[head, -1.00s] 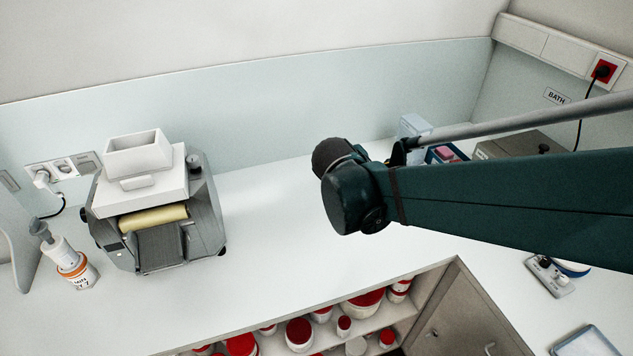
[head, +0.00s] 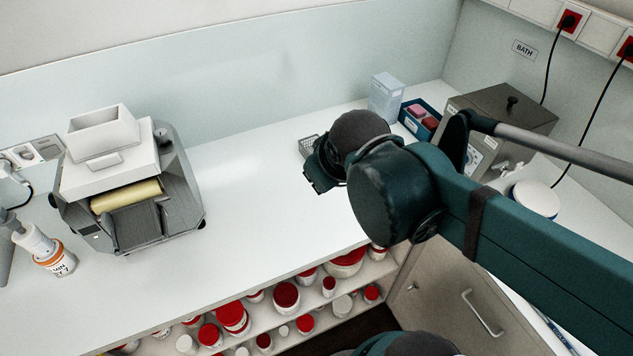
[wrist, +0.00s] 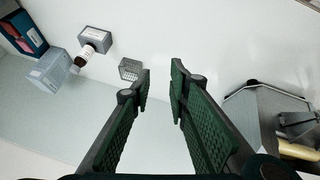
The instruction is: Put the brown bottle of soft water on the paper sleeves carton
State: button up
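The brown bottle (wrist: 80,59) shows in the wrist view at upper left, with a dark brown end and a white label. It overlaps a small grey box (wrist: 97,34); I cannot tell whether it stands on it or beside it. A pale blue carton (wrist: 48,71) is close by, near the wall, and also shows in the head view (head: 386,97). I cannot read which box is the paper sleeves carton. My gripper (wrist: 161,80) is open and empty, to the right of the bottle in the wrist view. In the head view my arm hides the bottle.
A small grey gridded block (head: 308,146) lies on the counter near my gripper. A blue tray with pink and red items (head: 421,119) and a grey bath (head: 500,112) stand at right. The mill (head: 130,190) stands at left. The counter between is clear.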

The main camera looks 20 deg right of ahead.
jog(key=shift+s+a+r+m+t+y, duration=0.15)
jog(key=shift+s+a+r+m+y, duration=0.15)
jog(key=shift+s+a+m, duration=0.35)
jog(key=shift+s+a+r+m+t+y, duration=0.25)
jog(key=shift+s+a+m, duration=0.2)
jog(key=shift+a+m, duration=0.25)
dwell(0.4)
